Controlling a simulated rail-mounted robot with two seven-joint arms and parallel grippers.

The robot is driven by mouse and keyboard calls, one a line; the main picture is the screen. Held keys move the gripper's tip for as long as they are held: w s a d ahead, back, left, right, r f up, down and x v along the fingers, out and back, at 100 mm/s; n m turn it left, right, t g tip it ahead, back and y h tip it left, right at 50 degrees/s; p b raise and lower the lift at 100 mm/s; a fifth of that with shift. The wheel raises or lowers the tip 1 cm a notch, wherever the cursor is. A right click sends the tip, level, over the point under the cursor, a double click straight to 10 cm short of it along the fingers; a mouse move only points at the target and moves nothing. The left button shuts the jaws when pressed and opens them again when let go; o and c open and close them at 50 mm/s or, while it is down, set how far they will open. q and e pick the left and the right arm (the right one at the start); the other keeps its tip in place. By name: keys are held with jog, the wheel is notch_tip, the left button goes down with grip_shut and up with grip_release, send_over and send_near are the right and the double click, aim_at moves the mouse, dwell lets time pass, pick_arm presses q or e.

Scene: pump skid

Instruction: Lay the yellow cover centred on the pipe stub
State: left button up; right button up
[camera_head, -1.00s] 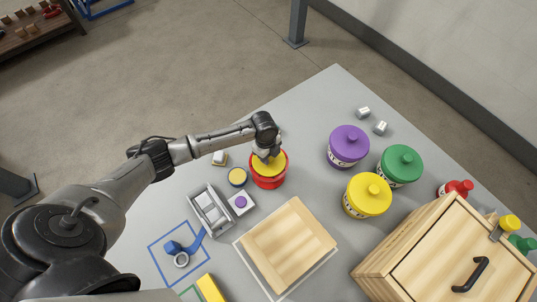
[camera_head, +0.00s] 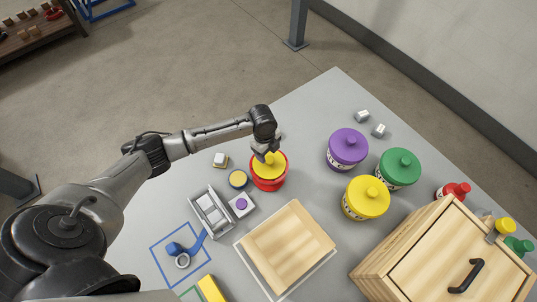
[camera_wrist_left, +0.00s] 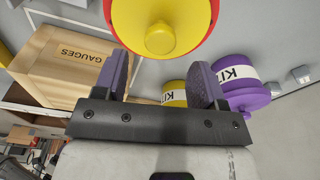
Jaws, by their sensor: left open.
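The yellow cover (camera_head: 266,171), a round lid with a knob, lies on top of the red pipe stub (camera_head: 270,184). In the left wrist view the cover (camera_wrist_left: 180,12) sits inside the red rim (camera_wrist_left: 213,12), which shows on both sides; the far part is cut off by the frame. My left gripper (camera_head: 268,153) is just above the cover's knob. Its two fingers (camera_wrist_left: 159,72) are apart with nothing held between them, and the knob stands clear of them. My right gripper is not in view.
Purple (camera_head: 348,148), green (camera_head: 399,166) and yellow (camera_head: 366,197) lidded canisters stand to the right. A wooden tray (camera_head: 250,262) and a wooden cabinet (camera_head: 425,255) are nearer. A small round yellow-topped piece (camera_head: 238,178) and a grey rack (camera_head: 211,212) lie left of the stub.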

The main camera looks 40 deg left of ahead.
pick_arm(q)
notch_tip(320, 180, up, 7)
jog(key=p, duration=0.1)
jog(key=shift+a+p, duration=0.35)
jog(key=shift+a, duration=0.05)
jog(key=s+d+f+n+t+h, duration=0.1)
jog(key=s+d+f+n, duration=0.15)
jog(key=s+d, duration=0.45)
jog(key=s+d+f+n+t, duration=0.1)
jog(key=s+d+f+n, duration=0.15)
jog(key=s+d, duration=0.35)
jog(key=s+a+r+n+y, duration=0.1)
jog(key=s+r+n, duration=0.1)
jog(key=s+n, duration=0.3)
jog(key=s+a+r+n+t+y, duration=0.1)
jog(key=s+r+n, duration=0.1)
jog(key=s+n, duration=0.3)
jog(key=s, duration=0.4)
jog(key=shift+a+r+n+t, duration=0.2)
jog(key=shift+a+n+t, duration=0.1)
jog(key=shift+a+n, duration=0.1)
notch_tip(320, 180, up, 40)
jog(key=p, duration=3.9)
jog(key=shift+f, duration=0.2)
